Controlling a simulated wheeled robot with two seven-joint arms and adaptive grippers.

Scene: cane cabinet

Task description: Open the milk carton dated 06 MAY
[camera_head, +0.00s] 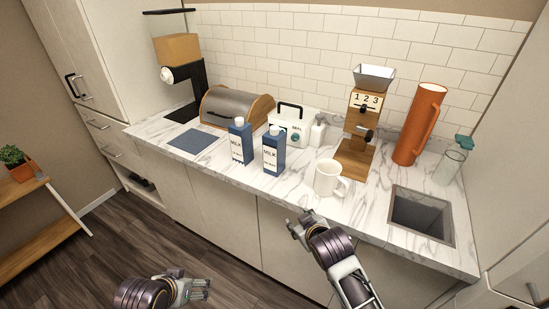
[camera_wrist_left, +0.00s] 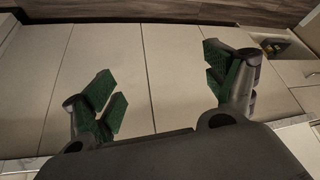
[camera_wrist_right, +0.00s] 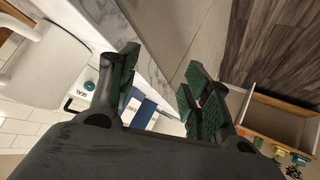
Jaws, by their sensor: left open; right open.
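Two blue-and-white milk cartons stand upright on the marble counter in the head view: a left carton (camera_head: 240,145) and a right carton (camera_head: 274,155). Both have white caps and MILK labels; the dates are too small to read. My right gripper (camera_head: 297,222) is open and empty in front of the counter edge, below and right of the cartons. In the right wrist view a blue-and-white carton (camera_wrist_right: 144,112) shows partly between the open fingers (camera_wrist_right: 155,90), apart from them. My left gripper (camera_head: 207,287) is open and empty, low before the cabinets; its fingers (camera_wrist_left: 160,90) face cabinet fronts.
A white mug (camera_head: 328,180) stands right of the cartons, near my right gripper. Behind are a bread box (camera_head: 233,105), a white box (camera_head: 292,121) and a wooden dispenser (camera_head: 356,140). A sink (camera_head: 420,215) is at right. A blue mat (camera_head: 192,142) lies left of the cartons.

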